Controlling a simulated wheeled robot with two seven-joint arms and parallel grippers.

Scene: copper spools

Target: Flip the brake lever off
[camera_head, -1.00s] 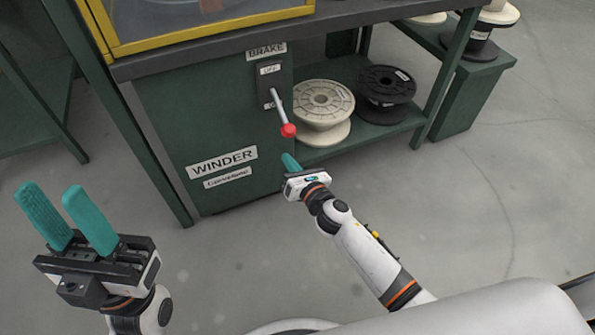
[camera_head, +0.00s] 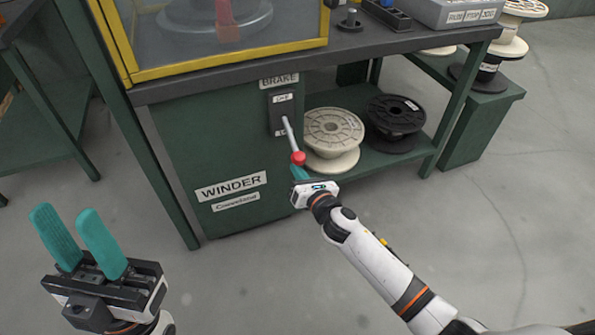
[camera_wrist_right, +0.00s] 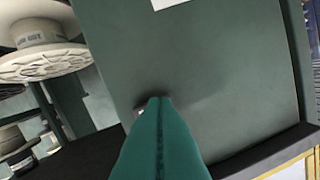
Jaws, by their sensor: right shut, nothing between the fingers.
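The brake lever (camera_head: 289,135) is a silver rod with a red ball knob (camera_head: 298,158). It comes out of a dark switch plate (camera_head: 282,106) under the BRAKE label on the green winder cabinet and points down and outward. My right gripper (camera_head: 298,172) is shut and empty, with its teal fingertips right at or just below the red knob; I cannot tell whether they touch. In the right wrist view the closed fingers (camera_wrist_right: 158,104) point at the green cabinet and cover most of the switch plate; the knob is hidden. My left gripper (camera_head: 72,235) is open and empty at the lower left.
The green winder cabinet (camera_head: 230,150) has a yellow-framed guard (camera_head: 230,60) on top. A cream spool (camera_head: 333,130) and a black spool (camera_head: 395,115) sit on the shelf right of the lever. The floor in front is clear.

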